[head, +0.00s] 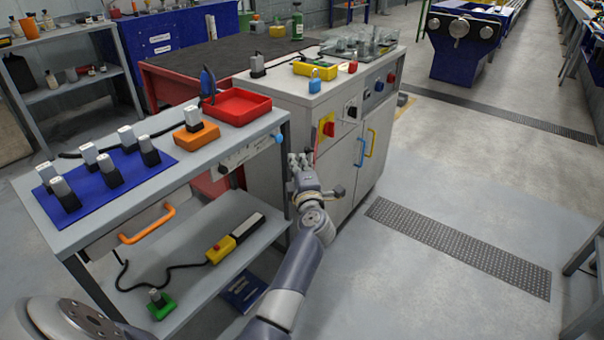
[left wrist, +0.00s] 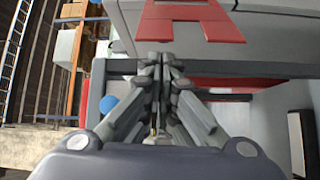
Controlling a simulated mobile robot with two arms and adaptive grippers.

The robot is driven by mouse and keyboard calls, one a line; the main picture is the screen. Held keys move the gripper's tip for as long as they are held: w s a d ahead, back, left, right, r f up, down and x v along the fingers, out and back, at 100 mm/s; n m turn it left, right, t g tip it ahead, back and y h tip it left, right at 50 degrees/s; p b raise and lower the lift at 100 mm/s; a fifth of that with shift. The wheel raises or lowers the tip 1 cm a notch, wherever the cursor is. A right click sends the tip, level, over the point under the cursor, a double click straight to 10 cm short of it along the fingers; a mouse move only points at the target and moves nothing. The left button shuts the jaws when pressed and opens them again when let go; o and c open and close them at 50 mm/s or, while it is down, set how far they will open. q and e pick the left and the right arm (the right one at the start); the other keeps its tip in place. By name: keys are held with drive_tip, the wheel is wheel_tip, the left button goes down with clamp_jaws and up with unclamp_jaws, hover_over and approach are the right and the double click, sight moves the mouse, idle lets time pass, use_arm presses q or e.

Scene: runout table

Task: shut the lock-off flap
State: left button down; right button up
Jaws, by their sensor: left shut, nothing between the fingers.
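A yellow plate (head: 321,134) with a red switch part (head: 329,129) is on the front of the grey cabinet, near its left edge. It looks like the lock-off fitting; I cannot tell how far its flap stands open. A thin red edge shows just below it. My left gripper (head: 299,160) is just below and left of the plate, beside the cabinet front, and seems apart from it. Its fingers (left wrist: 161,62) are closed together and empty in the left wrist view. A red A-shaped piece (left wrist: 190,20) lies beyond the fingertips there. My right gripper is not in view.
A grey bench (head: 200,167) with a red tray (head: 236,106) stands close to the left.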

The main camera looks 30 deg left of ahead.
use_arm(q)
drive_tip(key=x, duration=0.4)
drive_tip(key=shift+b, duration=0.35)
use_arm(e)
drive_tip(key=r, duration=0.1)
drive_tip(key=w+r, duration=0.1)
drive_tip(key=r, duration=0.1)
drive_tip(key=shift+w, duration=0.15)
use_arm(q)
drive_tip(key=shift+d, duration=0.1)
